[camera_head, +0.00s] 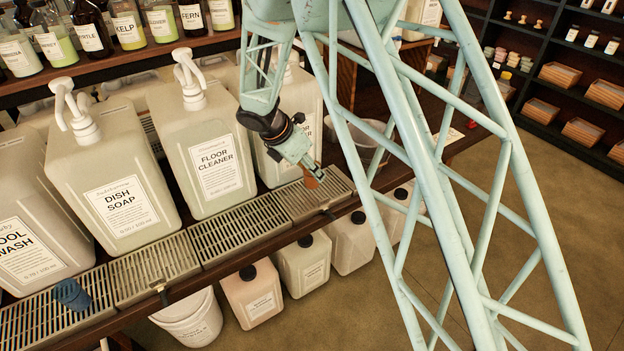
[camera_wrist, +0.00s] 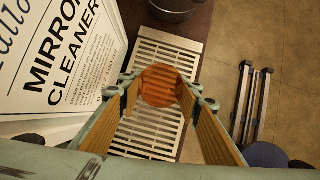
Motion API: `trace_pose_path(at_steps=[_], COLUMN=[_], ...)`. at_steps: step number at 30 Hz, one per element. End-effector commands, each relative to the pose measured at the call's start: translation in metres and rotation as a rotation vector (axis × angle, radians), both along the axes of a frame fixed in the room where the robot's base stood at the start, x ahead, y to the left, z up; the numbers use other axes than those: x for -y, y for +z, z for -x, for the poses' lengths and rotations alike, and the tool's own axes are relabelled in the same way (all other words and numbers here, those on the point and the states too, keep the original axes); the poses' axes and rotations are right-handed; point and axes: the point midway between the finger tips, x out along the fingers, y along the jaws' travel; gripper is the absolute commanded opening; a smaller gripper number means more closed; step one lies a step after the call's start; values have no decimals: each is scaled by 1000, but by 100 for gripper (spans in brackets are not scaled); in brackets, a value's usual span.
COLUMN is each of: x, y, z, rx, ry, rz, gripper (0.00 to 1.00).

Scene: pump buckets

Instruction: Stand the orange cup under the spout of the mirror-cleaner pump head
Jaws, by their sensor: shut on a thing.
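The orange cup (camera_wrist: 160,86) is between the fingers of my gripper (camera_wrist: 160,88), which is shut on it. In the head view the cup (camera_head: 311,178) shows below my gripper (camera_head: 308,166), over the drip grate (camera_head: 330,199) in front of the mirror-cleaner container. I cannot tell whether the cup touches the grate. The mirror-cleaner container (camera_wrist: 62,60) stands to the left in the wrist view, its label readable. In the head view this container (camera_head: 306,100) is partly behind my arm. Its pump head and spout are mostly hidden by my arm.
The floor cleaner (camera_head: 207,150) and dish soap (camera_head: 115,185) containers stand to the left on the same shelf. A blue cup (camera_head: 72,294) lies on the far-left grate. A grey bucket (camera_head: 362,143) stands right of the mirror cleaner. Several capped canisters (camera_head: 303,265) are below the shelf edge.

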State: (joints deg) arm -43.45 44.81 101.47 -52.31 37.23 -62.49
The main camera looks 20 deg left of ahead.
Motion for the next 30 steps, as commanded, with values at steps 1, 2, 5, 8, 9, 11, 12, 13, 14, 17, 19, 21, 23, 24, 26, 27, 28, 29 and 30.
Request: trace_pose_path(at_steps=[1,2,5,8,9,11,12,13,14,17,19,21,23,24,26,27,28,29,30], x=[0,0,0,0,0,0,0,0,0,0,0,0,0,0,0,0,0,0,0], y=[0,0,0,0,0,0,-1,-2,-4,-13,-20,-26,-31,-33,-35,-35,-35,-35,-35], z=[-2,-2,-2,-2,-2,-2,-2,-2,-2,-1,-1,-1,-2,-2,-2,-2,-2,-2,-2], rx=[0,0,0,0,0,0,0,0,0,-1,-1,0,0,-1,0,0,0,0,0], ry=[-1,-1,0,0,0,0,0,0,0,0,0,0,0,0,1,0,0,0,0], rz=[0,0,0,0,0,0,0,0,0,1,1,1,1,1,0,0,0,0,0], gripper=[23,23,23,23,23,23,23,23,23,23,23,23,23,23,23,23,23,23,23])
